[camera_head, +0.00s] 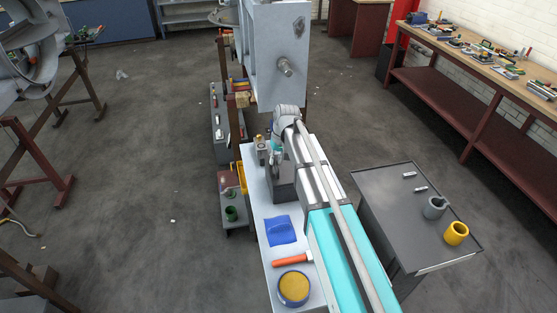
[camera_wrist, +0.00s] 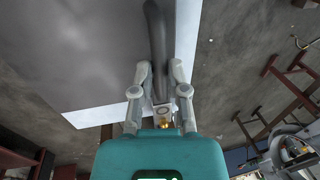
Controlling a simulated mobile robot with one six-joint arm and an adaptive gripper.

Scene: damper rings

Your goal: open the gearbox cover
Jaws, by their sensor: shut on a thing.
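In the wrist view a flat grey panel (camera_wrist: 90,45), which looks like the gearbox cover, fills the upper left. A dark bar-like handle (camera_wrist: 157,32) stands out along its right part. My gripper (camera_wrist: 160,72) is shut on the near end of this handle, one finger on each side. In the head view a dark grey box (camera_head: 283,186), likely the gearbox, sits on the pale bench beside my arm. My arm hides much of it, and the grip is too small to make out there. I cannot tell whether the cover is raised.
The pale bench (camera_head: 254,212) also bears a blue cloth (camera_head: 280,230), an orange-handled hammer (camera_head: 293,259) and a round tin (camera_head: 293,288). A grey table (camera_head: 400,215) with rings stands right. A tall grey housing (camera_head: 268,50) with a shaft stub rises behind.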

